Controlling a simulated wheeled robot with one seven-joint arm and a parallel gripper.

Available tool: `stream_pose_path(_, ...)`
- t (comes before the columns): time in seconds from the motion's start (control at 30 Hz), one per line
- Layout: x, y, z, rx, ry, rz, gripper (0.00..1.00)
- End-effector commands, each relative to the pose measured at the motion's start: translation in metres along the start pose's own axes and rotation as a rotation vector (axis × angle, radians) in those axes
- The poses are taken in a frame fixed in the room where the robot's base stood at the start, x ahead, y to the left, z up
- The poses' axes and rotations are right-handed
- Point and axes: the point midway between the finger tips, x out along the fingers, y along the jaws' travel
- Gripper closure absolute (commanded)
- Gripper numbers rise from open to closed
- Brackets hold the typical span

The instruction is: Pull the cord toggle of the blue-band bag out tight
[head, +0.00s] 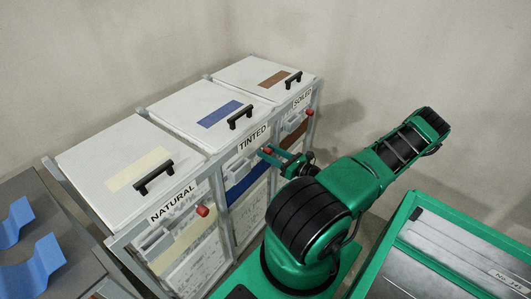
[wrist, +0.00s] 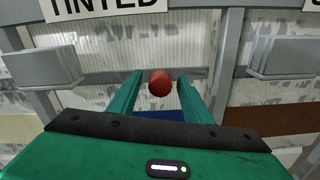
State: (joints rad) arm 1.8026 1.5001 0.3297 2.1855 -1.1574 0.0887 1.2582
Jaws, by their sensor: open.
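The blue-band bag is in the middle bay, labelled TINTED, with a blue band (head: 246,180) on its front in the head view; the blue also shows low in the wrist view (wrist: 187,116). Its red ball-shaped cord toggle (wrist: 160,83) appears between my fingertips in the wrist view, and as a small red spot in the head view (head: 267,150). My gripper (head: 277,157) is open at the front of this bay, its green fingers either side of the toggle with gaps showing. The cord is not visible behind the toggle.
The NATURAL bay (head: 172,205) on the left and SOILED bay (head: 302,98) on the right have their own red toggles. Grey ledges (wrist: 45,66) flank the gripper. Black-handled white lids top the bays. Blue corrugated pieces (head: 35,264) lie at left; a green-framed table (head: 455,262) stands at right.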

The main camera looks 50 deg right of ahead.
Motion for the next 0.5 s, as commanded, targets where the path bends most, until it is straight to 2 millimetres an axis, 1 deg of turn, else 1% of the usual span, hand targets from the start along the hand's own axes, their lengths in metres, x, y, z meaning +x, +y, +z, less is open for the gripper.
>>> stream_pose_path(0.03,0.0047,0.0003,0.0000,0.000,-0.001,0.001,0.55)
stream_pose_path(0.17,0.0114,0.0002,-0.0002,0.000,0.000,0.001,0.55)
stream_pose_path(0.47,0.0129,0.0000,-0.0001,-0.001,0.000,0.000,0.55)
stream_pose_path(0.5,0.0128,0.0000,-0.0001,-0.001,0.000,0.000,0.65)
